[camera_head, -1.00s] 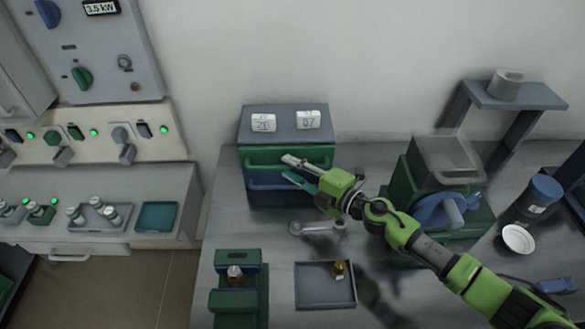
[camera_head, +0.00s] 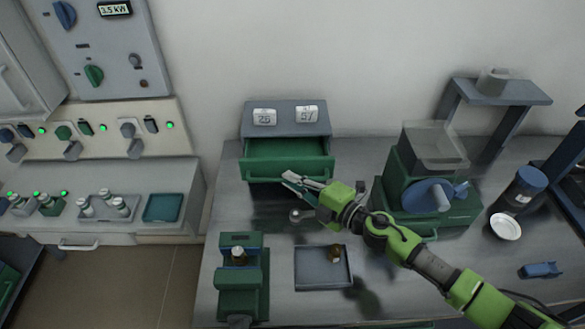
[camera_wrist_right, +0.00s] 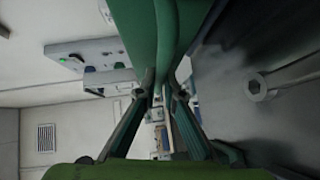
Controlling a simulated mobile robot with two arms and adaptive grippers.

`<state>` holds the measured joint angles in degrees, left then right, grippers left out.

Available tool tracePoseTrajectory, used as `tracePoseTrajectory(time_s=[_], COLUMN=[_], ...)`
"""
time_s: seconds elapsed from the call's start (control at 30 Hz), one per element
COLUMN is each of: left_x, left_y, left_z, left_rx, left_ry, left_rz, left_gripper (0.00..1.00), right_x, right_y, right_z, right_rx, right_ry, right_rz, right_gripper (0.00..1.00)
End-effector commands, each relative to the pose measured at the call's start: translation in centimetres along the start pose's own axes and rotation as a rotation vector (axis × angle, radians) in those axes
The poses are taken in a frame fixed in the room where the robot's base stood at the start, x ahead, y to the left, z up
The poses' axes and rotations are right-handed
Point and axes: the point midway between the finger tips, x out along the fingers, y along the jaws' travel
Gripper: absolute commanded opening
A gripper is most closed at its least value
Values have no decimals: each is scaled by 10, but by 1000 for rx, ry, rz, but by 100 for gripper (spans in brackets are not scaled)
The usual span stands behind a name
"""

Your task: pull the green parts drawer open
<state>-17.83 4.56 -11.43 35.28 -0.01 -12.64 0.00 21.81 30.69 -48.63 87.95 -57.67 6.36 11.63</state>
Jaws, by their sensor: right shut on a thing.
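The green parts drawer (camera_head: 288,160) is pulled out of the small cabinet (camera_head: 285,118) on the bench, and its inside shows from above. My right gripper (camera_head: 290,178) is at the drawer's front, shut on its handle. In the right wrist view the two fingers close on the green handle (camera_wrist_right: 166,72), with the green drawer front (camera_wrist_right: 140,30) beside it. The blue drawer below is hidden in the head view. My left gripper is in neither view.
Two white labelled blocks (camera_head: 265,117) sit on the cabinet top. A wrench (camera_head: 302,215) lies under my right gripper. A grey tray (camera_head: 323,282) with a small brown bottle (camera_head: 335,253) and a green device (camera_head: 240,285) stand in front. A green machine (camera_head: 425,200) stands to the right.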

Motion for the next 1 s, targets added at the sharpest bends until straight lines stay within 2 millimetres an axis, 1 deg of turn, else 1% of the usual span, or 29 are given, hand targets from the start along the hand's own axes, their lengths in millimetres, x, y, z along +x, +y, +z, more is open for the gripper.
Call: tracePoseTrajectory(time_s=[0.03,0.1,0.17,0.23,0.3,0.4,0.43,0.53,0.67,0.7,0.77,1.0], left_x=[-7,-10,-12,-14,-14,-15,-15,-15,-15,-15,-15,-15], left_y=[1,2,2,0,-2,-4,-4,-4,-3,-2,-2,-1], left_z=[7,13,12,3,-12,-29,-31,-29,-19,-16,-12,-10], left_rx=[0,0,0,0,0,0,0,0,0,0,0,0], left_ry=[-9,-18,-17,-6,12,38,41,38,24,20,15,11], left_rz=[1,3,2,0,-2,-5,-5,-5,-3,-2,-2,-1], left_gripper=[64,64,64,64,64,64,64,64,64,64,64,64], right_x=[-6,-14,-20,-27,-32,-36,-36,-36,-36,-35,-35,-35], right_y=[4,2,1,-2,-4,-6,-6,-6,-5,-5,-5,-4], right_z=[-7,-15,-21,-28,-33,-36,-36,-36,-36,-36,-36,-36], right_rx=[2,2,1,0,0,-1,-2,-3,-3,-3,-3,-2], right_ry=[2,2,1,2,2,1,1,1,1,0,0,0], right_rz=[4,5,7,6,5,5,5,6,7,7,7,8], right_gripper=[0,0,0,0,0,0,0,0,0,11,26,26])
